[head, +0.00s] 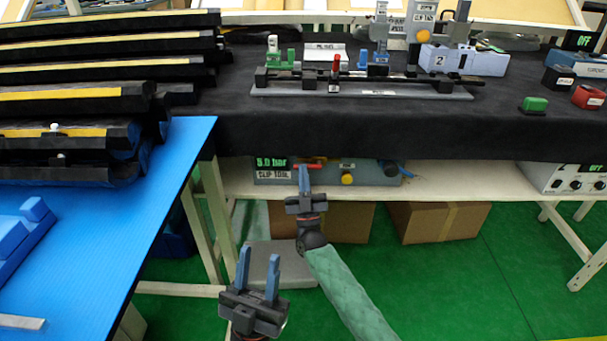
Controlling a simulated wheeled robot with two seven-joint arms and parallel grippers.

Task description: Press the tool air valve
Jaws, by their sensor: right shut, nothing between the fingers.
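The clip tool air unit (380,176) is a grey box on the shelf under the dark-covered bench. Its green display (272,162) reads 5.0 bar, with a CLIP TOOL label below. A red valve lever (317,166) lies across the unit's front, beside a yellow knob (347,179). My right gripper (304,172) is shut and empty, its blue fingertips at the red lever and hiding part of it. I cannot tell whether they touch. My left gripper (258,268) is open and empty, low in front, apart from the unit.
The shelf edge (450,180) and bench overhang (400,135) bound the unit's space. Cardboard boxes (436,222) stand underneath. A blue table (150,210) with stacked black trim parts (80,100) is at left. Green floor (480,290) is clear at right.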

